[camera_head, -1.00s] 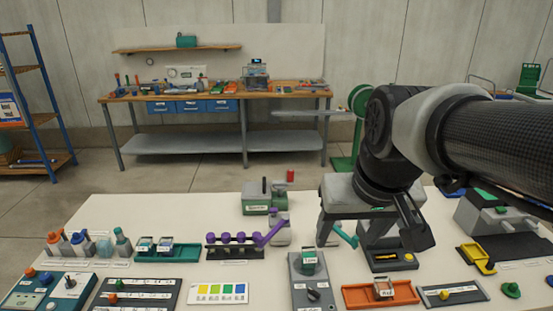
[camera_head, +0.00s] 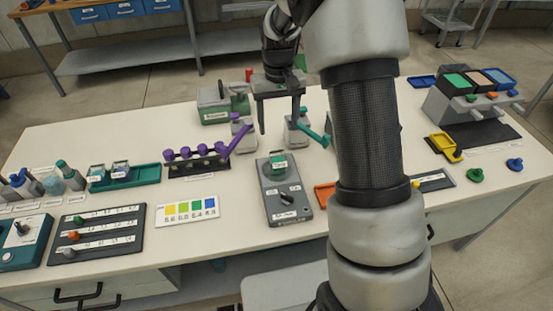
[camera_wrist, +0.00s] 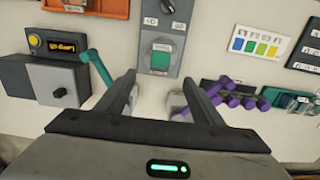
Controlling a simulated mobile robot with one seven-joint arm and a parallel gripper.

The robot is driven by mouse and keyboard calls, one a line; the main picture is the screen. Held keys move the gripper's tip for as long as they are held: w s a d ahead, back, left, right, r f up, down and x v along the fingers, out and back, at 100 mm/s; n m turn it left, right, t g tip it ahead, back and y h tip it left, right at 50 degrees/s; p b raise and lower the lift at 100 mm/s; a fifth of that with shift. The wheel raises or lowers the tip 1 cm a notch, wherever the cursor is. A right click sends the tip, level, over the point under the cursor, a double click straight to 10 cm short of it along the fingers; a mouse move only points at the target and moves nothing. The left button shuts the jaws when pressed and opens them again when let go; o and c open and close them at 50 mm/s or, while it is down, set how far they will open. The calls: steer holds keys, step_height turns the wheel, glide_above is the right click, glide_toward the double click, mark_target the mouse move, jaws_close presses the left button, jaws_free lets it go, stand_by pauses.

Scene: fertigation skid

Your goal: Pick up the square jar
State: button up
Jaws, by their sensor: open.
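A small clear square jar with green contents (camera_head: 278,163) stands on the back end of a grey device (camera_head: 287,200). In the wrist view the jar (camera_wrist: 161,54) lies just past and between the fingertips. My gripper (camera_head: 279,122) points down, open and empty, above the table behind the jar. Its two fingers (camera_wrist: 160,78) are spread with nothing between them. Two similar jars (camera_head: 121,170) sit in a green tray (camera_head: 145,177) to the left. Another jar (camera_wrist: 75,5) shows partly in an orange tray (camera_wrist: 118,8), cut by the wrist view's edge.
Purple-handled valves (camera_head: 198,160) and two grey blocks with purple and teal levers stand close to the gripper. A colour chart (camera_head: 188,212) lies left of the grey device. My arm hides much of the table's right middle.

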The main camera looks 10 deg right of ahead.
mark_target(278, 157)
step_height(278, 157, down, 14)
steer(key=shift+s+r, duration=0.1)
steer(key=c, duration=1.2)
